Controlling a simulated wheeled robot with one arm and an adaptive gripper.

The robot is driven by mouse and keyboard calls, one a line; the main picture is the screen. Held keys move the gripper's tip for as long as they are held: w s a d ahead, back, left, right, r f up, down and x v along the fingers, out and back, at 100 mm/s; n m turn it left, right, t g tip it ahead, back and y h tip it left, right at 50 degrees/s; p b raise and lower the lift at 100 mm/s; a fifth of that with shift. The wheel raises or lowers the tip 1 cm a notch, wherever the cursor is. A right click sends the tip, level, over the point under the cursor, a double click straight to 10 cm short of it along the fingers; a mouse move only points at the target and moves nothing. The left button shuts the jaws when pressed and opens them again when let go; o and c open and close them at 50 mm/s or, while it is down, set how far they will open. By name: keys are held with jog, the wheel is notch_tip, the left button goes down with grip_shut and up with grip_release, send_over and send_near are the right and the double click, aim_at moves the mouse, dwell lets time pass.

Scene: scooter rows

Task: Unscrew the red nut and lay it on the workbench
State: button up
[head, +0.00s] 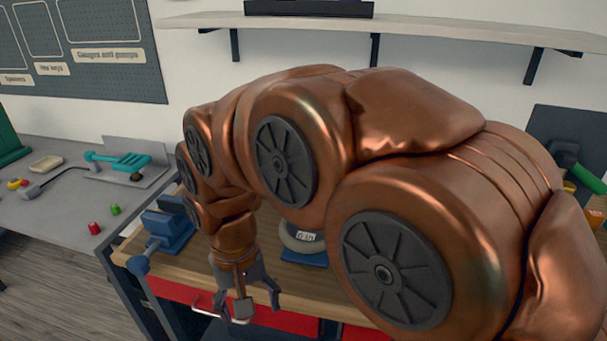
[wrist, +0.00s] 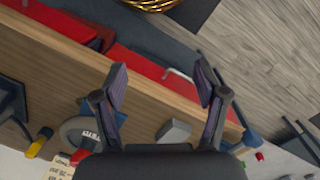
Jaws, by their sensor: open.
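My gripper (head: 248,303) hangs over the front edge of the wooden workbench (head: 180,278). In the wrist view my gripper (wrist: 160,78) is open and empty, with bench edge and red drawer fronts beyond its fingers. I cannot identify the red nut for sure. A small red piece (wrist: 80,156) shows beside a grey ring-shaped part (wrist: 75,128) in the wrist view, apart from the fingers. My arm hides that spot in the head view, where only part of the grey ring (head: 300,238) shows. Another small red piece (head: 94,228) stands on the grey side bench.
A blue vise (head: 165,230) stands at the workbench's left end. The grey side bench (head: 60,190) holds a green piece (head: 115,209) and a teal tool (head: 125,160). A grey block (wrist: 175,130) lies on the workbench. Bare wood shows along the front edge.

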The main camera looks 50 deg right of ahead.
jog(key=w+d+r+m+p, duration=0.1)
jog(key=w+d+r+m, duration=0.1)
jog(key=d+m, duration=0.4)
jog(key=w+d+r+m+t+p, duration=0.1)
jog(key=w+d+m, duration=0.3)
jog(key=d, duration=0.7)
jog(key=w+d+r+m+p, duration=0.1)
jog(key=w+d+r+m, duration=0.2)
jog(key=d+m, duration=0.5)
jog(key=shift+w+d+r+m, duration=0.2)
jog(key=shift+d+r+m, duration=0.1)
jog(key=shift+d+r, duration=0.2)
jog(key=shift+d, duration=0.25)
jog(key=shift+f, duration=0.15)
jog(key=shift+f+p, duration=1.15)
jog(key=shift+f, duration=2.5)
jog(key=shift+c, duration=0.3)
